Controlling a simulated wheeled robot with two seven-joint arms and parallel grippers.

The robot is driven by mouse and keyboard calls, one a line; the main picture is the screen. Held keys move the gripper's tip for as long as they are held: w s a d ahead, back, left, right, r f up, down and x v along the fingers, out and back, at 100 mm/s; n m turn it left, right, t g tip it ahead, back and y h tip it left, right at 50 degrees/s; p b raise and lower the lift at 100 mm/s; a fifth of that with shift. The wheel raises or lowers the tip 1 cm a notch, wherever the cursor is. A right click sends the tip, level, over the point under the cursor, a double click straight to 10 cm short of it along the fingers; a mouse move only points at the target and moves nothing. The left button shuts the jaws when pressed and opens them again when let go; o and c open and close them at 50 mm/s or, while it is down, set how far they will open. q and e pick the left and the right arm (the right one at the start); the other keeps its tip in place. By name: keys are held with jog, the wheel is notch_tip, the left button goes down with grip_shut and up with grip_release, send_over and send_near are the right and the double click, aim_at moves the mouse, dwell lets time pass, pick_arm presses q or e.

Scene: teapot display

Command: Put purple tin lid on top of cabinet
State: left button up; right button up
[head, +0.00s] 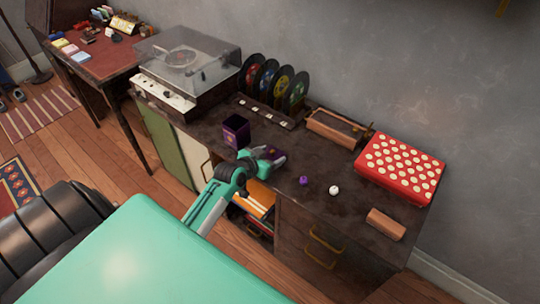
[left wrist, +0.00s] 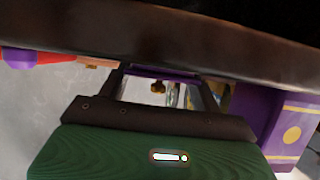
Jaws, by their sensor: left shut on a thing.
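The purple tin lid shows as a small purple patch (head: 269,152) at my left gripper (head: 276,157). The left gripper is shut on the lid, over the front part of the dark cabinet top (head: 222,146). In the left wrist view the lid is a thin purple strip (left wrist: 183,76) at the fingers (left wrist: 165,82). The open dark-purple tin (head: 236,131) stands upright on the cabinet, just left of the gripper; its gold-dotted side shows in the left wrist view (left wrist: 290,132). Whether the lid touches the cabinet top I cannot tell. My right gripper is not in view.
A turntable (head: 185,62) and a rack of reels (head: 275,85) stand behind and left. A wooden tray (head: 338,128), red dotted box (head: 400,166), purple die (head: 304,181), white ball (head: 334,190) and brown block (head: 386,224) are to the right. Bare top surrounds the dice.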

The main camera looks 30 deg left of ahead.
pick_arm(q)
jog(key=shift+f, duration=0.2)
jog(key=o, duration=0.9)
jog(key=shift+c, duration=0.2)
jog(key=shift+o, duration=0.7)
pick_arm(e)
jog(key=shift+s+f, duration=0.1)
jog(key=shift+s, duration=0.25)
pick_arm(q)
jog(key=shift+r, duration=0.15)
jog(key=shift+s+r, duration=0.1)
jog(key=v, duration=1.1)
jog(key=shift+s, duration=0.35)
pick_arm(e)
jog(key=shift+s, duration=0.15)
pick_arm(q)
jog(key=shift+r, duration=0.1)
